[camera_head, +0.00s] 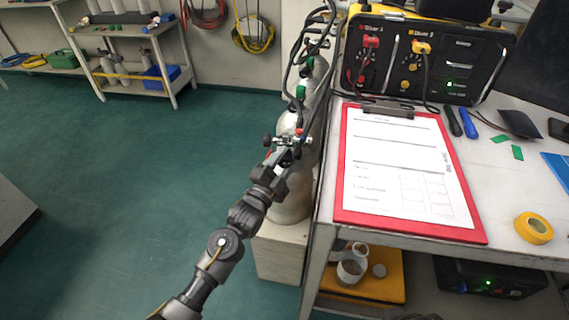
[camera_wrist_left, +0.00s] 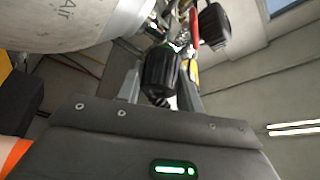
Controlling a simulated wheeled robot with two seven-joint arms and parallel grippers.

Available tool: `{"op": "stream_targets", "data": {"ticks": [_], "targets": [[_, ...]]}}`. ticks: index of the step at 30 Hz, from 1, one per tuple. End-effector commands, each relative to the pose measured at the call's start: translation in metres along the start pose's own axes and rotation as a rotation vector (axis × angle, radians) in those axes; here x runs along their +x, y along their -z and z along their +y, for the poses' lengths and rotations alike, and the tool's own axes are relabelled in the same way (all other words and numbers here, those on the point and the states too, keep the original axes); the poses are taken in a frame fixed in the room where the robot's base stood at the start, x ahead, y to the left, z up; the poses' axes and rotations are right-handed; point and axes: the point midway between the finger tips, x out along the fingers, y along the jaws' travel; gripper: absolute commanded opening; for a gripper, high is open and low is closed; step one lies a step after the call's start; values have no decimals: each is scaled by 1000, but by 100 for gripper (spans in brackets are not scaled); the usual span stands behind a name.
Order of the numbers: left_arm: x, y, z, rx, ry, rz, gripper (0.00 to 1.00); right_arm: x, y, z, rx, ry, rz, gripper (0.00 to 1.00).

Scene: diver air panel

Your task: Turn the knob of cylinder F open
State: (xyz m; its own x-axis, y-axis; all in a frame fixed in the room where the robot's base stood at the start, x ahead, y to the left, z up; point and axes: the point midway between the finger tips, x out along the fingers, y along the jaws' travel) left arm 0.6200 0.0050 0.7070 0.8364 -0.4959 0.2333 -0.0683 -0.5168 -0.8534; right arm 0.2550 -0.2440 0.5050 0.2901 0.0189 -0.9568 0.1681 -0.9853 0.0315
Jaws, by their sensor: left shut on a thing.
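My left gripper (camera_head: 278,160) reaches the valve on top of the nearest pale grey cylinder (camera_head: 288,207), beside the bench. In the left wrist view a ribbed black knob (camera_wrist_left: 161,72) sits between the two fingers, and they are shut on it. The white cylinder wall with "Air" on it (camera_wrist_left: 75,22) fills the upper left of that view. A second black knob (camera_wrist_left: 213,28) is higher and to the right, outside the fingers. I cannot read a letter F on any cylinder. My right gripper is not in view.
More cylinders (camera_head: 313,72) with black hoses stand behind in a row along the bench. The bench holds a red clipboard (camera_head: 345,205), a black panel box (camera_head: 465,80) and yellow tape (camera_head: 533,228). The green floor (camera_head: 130,180) at left is clear.

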Motion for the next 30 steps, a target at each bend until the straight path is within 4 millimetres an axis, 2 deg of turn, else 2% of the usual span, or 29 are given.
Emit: {"op": "stream_targets", "data": {"ticks": [13,29,30], "targets": [[0,-1,2,-180,101,6,14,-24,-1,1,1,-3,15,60],[0,0,1,-200,114,8,14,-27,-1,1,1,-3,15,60],[0,0,1,-200,114,8,42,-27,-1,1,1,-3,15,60]]}}
